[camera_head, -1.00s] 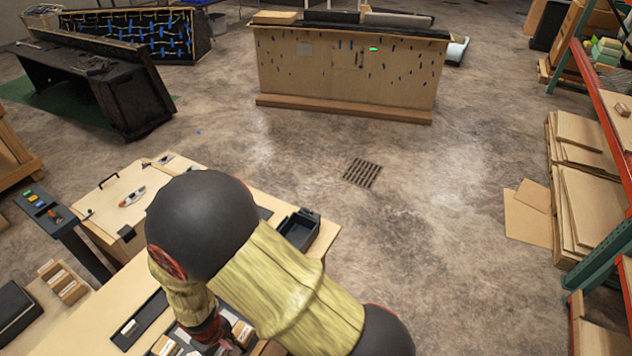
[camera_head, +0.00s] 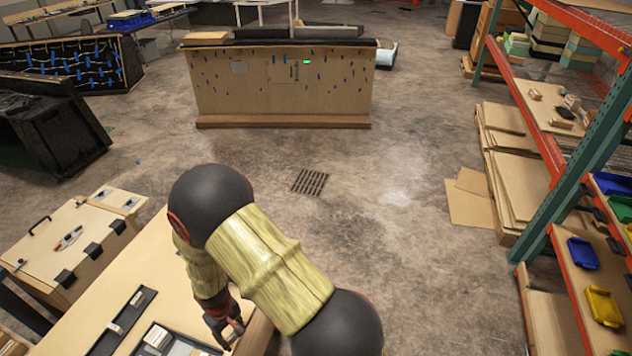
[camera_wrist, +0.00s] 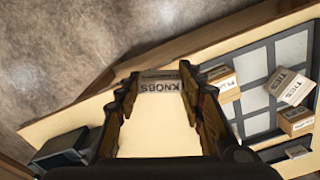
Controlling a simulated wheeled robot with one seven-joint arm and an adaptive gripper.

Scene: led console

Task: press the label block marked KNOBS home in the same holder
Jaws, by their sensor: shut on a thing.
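The KNOBS label block (camera_wrist: 158,86) is between the fingertips of my gripper (camera_wrist: 157,91) in the wrist view, its lettering readable. My gripper is shut on it, over the wooden table near its edge. In the head view my gripper (camera_head: 226,322) is to the right of the dark holder (camera_head: 143,337); the block cannot be made out there. The holder, with grey compartments, also shows at the right of the wrist view (camera_wrist: 240,65). The KNOBS block is apart from it.
Small label blocks sit in the holder, including one marked TIES (camera_wrist: 291,87) that lies askew. A narrow dark tray (camera_head: 122,322) lies left of the holder. A black bin (camera_wrist: 62,150) is at the wrist view's lower left. Bare tabletop (camera_head: 150,265) lies beyond the trays.

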